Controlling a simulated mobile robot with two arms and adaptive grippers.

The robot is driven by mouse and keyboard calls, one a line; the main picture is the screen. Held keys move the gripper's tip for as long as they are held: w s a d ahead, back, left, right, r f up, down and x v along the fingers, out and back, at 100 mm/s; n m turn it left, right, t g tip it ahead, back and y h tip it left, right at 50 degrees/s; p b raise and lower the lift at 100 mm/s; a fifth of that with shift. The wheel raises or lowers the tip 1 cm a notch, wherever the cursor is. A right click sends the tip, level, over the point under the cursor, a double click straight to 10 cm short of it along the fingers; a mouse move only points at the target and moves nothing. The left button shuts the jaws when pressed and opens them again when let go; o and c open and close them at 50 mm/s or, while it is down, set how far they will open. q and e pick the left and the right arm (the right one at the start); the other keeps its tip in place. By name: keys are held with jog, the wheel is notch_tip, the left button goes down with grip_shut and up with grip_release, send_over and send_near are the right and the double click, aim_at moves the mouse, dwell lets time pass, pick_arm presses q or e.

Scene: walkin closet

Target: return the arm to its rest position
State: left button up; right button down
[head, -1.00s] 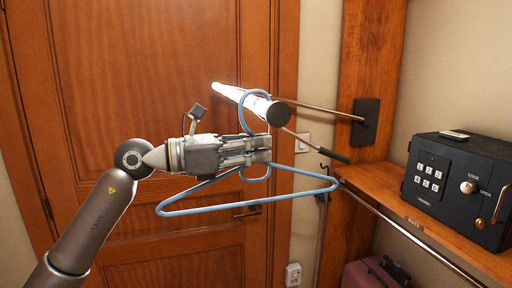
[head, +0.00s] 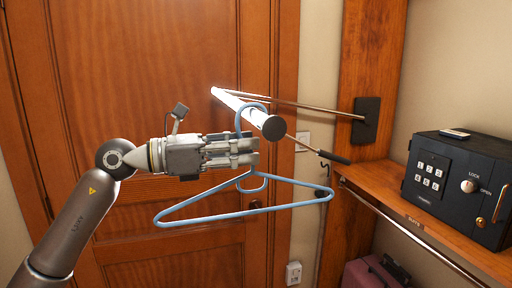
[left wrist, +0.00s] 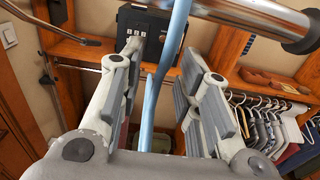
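A light blue hanger (head: 290,204) hangs with its hook over the white pull-out rod (head: 236,104), its lower bar below my left gripper. My left gripper (head: 254,152) is beside the hanger, just under the rod's dark end cap. In the left wrist view the fingers (left wrist: 163,100) are spread apart, with the blue hanger (left wrist: 158,75) passing through the gap between them. A gap shows on both sides of it. The rod (left wrist: 250,16) also crosses the top right of that view. My right gripper is not in view.
A wooden door (head: 140,70) stands behind the arm. A black safe (head: 455,185) sits on the wooden shelf (head: 390,190) at the right. A dark red suitcase (head: 365,275) is below. The left wrist view shows several hung clothes (left wrist: 265,125) at the right.

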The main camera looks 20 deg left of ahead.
pick_arm(q)
jog(key=v, duration=0.9)
